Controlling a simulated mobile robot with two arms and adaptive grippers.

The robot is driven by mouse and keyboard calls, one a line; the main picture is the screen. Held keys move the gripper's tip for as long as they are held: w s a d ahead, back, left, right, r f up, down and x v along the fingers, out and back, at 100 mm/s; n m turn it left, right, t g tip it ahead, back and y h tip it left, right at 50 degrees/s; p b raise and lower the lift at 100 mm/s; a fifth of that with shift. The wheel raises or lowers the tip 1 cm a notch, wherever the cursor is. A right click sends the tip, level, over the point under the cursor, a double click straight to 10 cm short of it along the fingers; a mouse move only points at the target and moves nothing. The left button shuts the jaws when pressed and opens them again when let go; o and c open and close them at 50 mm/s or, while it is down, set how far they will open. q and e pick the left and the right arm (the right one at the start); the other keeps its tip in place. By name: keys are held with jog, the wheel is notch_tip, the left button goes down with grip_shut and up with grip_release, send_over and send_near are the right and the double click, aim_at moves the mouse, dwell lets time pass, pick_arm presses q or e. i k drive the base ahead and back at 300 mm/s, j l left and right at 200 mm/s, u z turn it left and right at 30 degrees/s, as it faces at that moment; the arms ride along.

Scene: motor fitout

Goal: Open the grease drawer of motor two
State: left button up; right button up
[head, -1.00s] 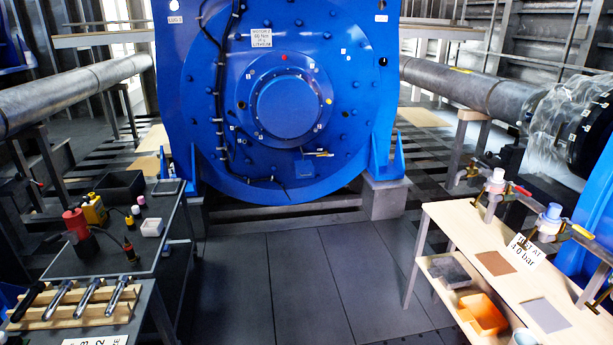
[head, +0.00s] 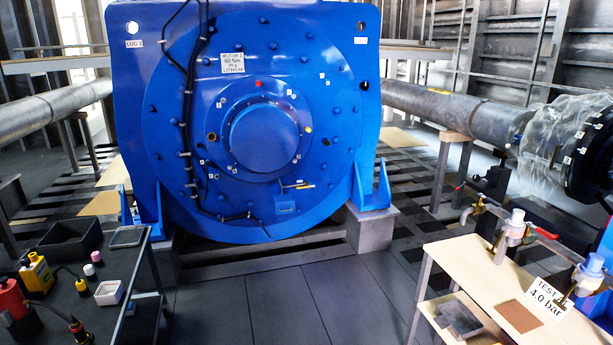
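Motor two (head: 330,165) is the large blue round-faced machine straight ahead. A white plate (head: 233,63) high on its face reads "MOTOR 2" and mentions lithium. Low on the right of the face is a small blue box (head: 286,203) with a thin brass-coloured fitting (head: 298,186) just above it. This may be the grease drawer, but it is too small to be sure. It looks closed against the face. Neither of my grippers is in view, and nothing touches the motor.
A dark table (head: 110,262) at lower left holds a grey tray (head: 70,240), yellow and red containers and small jars. A wooden bench (head: 460,255) with taps and a "TEST AT 4.0 bar" sign (head: 531,298) stands at right. Clear dark floor (head: 290,300) lies between them.

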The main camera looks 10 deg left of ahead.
aim_at(286, 207)
jog(key=i+j+u, duration=0.35)
jog(key=i, duration=0.6)
jog(key=i+j+u, duration=0.1)
jog(key=i+u, duration=0.3)
jog(key=i, duration=0.55)
